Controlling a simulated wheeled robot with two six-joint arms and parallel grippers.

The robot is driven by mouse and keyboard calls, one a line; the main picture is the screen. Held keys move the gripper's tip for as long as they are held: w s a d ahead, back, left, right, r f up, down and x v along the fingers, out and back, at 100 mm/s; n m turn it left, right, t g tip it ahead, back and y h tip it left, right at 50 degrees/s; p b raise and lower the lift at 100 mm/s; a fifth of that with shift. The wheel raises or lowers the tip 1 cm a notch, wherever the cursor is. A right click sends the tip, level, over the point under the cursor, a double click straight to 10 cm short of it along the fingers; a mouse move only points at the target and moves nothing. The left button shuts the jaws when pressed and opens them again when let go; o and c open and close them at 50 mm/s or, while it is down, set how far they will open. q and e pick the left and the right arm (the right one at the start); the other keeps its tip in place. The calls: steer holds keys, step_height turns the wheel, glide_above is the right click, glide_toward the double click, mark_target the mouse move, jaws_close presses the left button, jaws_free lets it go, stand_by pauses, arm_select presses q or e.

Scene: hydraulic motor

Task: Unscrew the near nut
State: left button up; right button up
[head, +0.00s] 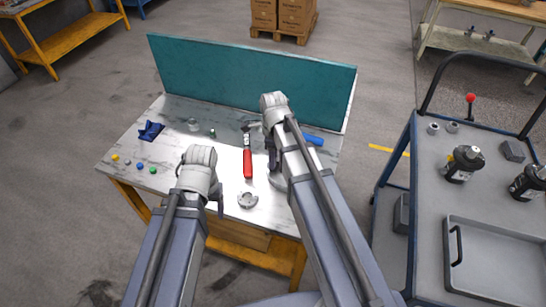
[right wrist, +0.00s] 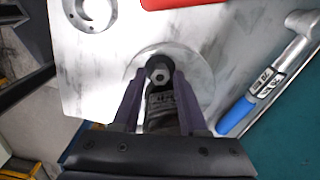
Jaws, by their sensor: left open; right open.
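I cannot tell for sure whether this part is the near nut. The right gripper is open around it, with a finger on each side. Whether the fingers touch it is unclear. In the head view the right gripper (head: 271,160) is mostly hidden by its own arm. My left gripper (head: 220,204) is open above the table's front part, partly hidden by its wrist.
A ring flange (head: 247,200) and a red-handled tool (head: 248,163) lie between the arms. A blue-handled wrench (head: 313,140) lies right. A blue cloth (head: 150,132) and several small caps lie left. A teal panel (head: 250,80) closes the back. A cart (head: 410,185) stands right.

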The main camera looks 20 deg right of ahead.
steer(key=shift+m, duration=0.7)
steer(key=shift+c, duration=0.4)
jaws_close()
